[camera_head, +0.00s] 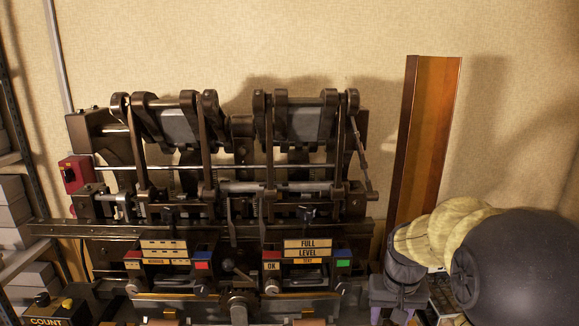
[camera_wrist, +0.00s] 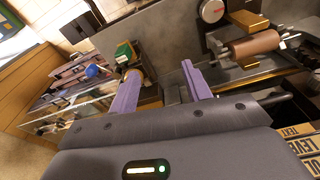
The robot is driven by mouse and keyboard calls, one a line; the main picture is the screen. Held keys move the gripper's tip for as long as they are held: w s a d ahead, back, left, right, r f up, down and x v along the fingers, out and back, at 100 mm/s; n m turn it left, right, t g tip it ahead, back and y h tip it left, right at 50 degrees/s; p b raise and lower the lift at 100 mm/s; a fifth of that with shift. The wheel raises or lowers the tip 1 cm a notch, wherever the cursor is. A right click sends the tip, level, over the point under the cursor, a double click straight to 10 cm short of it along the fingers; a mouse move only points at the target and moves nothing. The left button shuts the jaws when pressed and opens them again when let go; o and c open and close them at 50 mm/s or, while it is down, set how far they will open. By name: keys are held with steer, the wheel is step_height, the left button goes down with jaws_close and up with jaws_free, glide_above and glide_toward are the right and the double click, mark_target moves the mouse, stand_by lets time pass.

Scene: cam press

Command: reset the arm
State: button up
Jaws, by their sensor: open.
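The cam press (camera_head: 225,190) is a dark metal machine against the wall in the head view, with paired levers and rollers across its top. My arm comes in from the lower right of the head view, beside the press. My gripper (camera_wrist: 160,88) shows in the wrist view with its two purple fingers apart. Nothing sits between the fingertips. A metal plate and machine parts lie beyond them. A copper-coloured roller (camera_wrist: 252,47) is to the right of the fingers. I cannot tell whether a finger touches anything.
A red box (camera_head: 76,174) is at the press's left. "FULL LEVEL" plates (camera_head: 308,248) are on its front. A COUNT box (camera_head: 50,311) is at lower left, near shelves. A tall orange-brown panel (camera_head: 426,140) stands right of the press. Wall space above is clear.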

steer(key=s+a+f, duration=0.3)
steer(key=s, duration=0.3)
steer(key=s+a+f+n+t, duration=0.1)
steer(key=s+a+f, duration=0.2)
steer(key=s, duration=0.2)
steer(key=shift+s, duration=0.35)
steer(key=shift+a, duration=0.15)
steer(key=shift+c, duration=1.4)
steer(key=shift+w, duration=0.1)
